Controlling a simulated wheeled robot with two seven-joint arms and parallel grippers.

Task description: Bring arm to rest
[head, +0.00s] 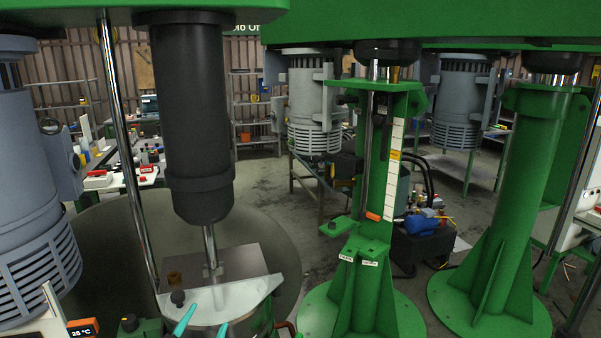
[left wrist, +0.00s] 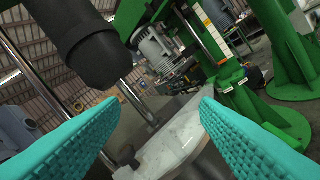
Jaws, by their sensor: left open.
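My left gripper (head: 204,324) shows at the bottom of the head view as two teal fingertips, apart and with nothing between them. In the left wrist view the two teal textured fingers (left wrist: 163,140) are wide apart. The fingertips are in front of a disperser vessel with a pale, partly clear lid (head: 228,301). A dark cylinder (head: 190,110) hangs above the vessel, and its steel shaft (head: 210,245) runs down to the lid. The lid also shows between the fingers in the left wrist view (left wrist: 172,140). My right gripper is in neither view.
A green column (head: 378,180) with a scale strip stands right of the vessel, and a second green column (head: 536,190) stands further right. A grey motor (head: 30,190) is at the left edge. A steel rod (head: 124,150) stands left of the cylinder. Workbenches are behind.

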